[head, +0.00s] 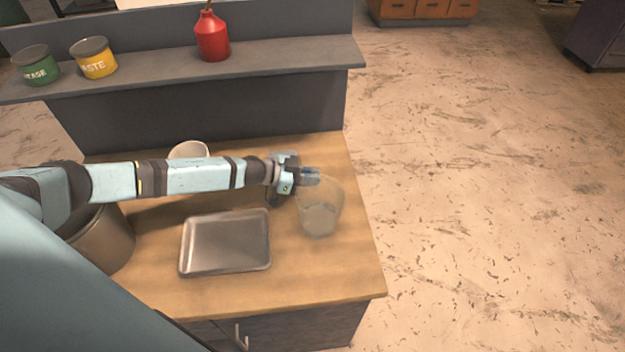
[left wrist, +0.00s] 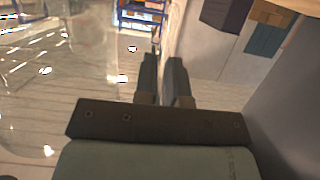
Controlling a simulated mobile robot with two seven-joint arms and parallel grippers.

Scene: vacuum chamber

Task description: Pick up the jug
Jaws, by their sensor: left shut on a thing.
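The jug (head: 320,218) is a clear, see-through vessel at the right part of the wooden worktop in the head view. It looks roughly upright; I cannot tell whether its base touches the wood. My left gripper (head: 311,177) reaches in from the left and is shut on the jug at its upper rim or wall. In the left wrist view the fingers (left wrist: 165,63) are close together, and the clear jug (left wrist: 60,70) fills the left side. The exact contact is hard to make out. My right gripper is not in view.
A metal tray (head: 227,243) lies left of the jug. A large pot (head: 105,243) and a white cup (head: 188,150) stand further left, partly behind my arm.

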